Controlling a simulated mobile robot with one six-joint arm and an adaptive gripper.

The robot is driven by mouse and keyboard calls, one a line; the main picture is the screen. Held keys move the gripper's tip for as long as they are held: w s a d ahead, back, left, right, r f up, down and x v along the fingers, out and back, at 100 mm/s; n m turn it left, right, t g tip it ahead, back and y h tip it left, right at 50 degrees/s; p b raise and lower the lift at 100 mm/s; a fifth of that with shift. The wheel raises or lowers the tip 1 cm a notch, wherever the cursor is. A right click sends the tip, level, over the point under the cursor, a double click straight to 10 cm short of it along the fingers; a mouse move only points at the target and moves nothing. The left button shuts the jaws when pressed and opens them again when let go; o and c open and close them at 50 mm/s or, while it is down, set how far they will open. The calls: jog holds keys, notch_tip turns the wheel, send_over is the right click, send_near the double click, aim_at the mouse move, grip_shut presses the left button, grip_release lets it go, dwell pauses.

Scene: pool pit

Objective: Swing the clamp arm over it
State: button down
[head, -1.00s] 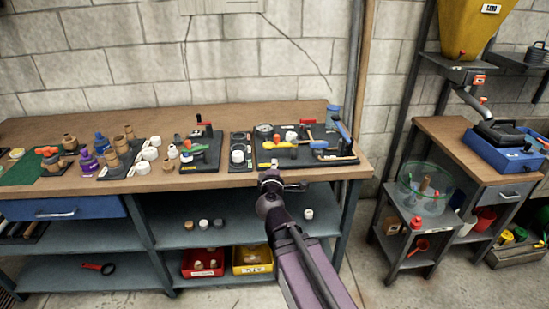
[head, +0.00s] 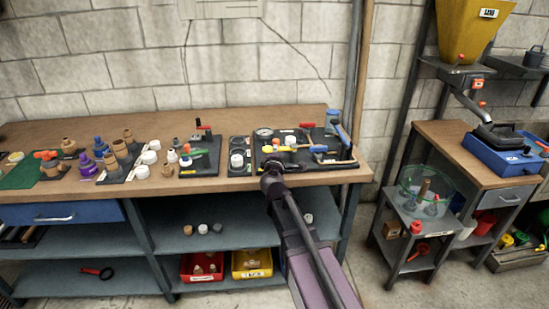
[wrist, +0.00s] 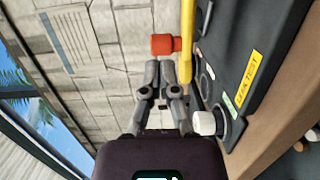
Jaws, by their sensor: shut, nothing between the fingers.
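A yellow clamp arm (wrist: 187,35) with a red knob (wrist: 163,44) runs down the top of the wrist view, above a black board. In the head view the yellow arm (head: 280,149) lies on the dark leak test board (head: 335,163), beside a white cap (head: 290,140). My gripper (wrist: 168,68) is shut and empty; its fingertips are just below the red knob, with the yellow arm close beside the right finger. I cannot tell whether they touch. In the head view my gripper (head: 271,166) is at the board's front left edge, its fingertips mostly hidden.
A white round part (wrist: 205,122) sits near my right finger in the wrist view. A gauge (head: 264,133), a red handle (head: 307,124) and a blue-handled lever (head: 332,160) stand on the board. A narrow plate with a white part (head: 237,160) lies left of it.

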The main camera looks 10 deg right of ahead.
jog(key=shift+w+d, duration=0.15)
jog(key=shift+w, duration=1)
jog(key=shift+w+d+h, duration=0.1)
jog(key=shift+d+h, duration=0.1)
jog(key=shift+h, duration=0.1)
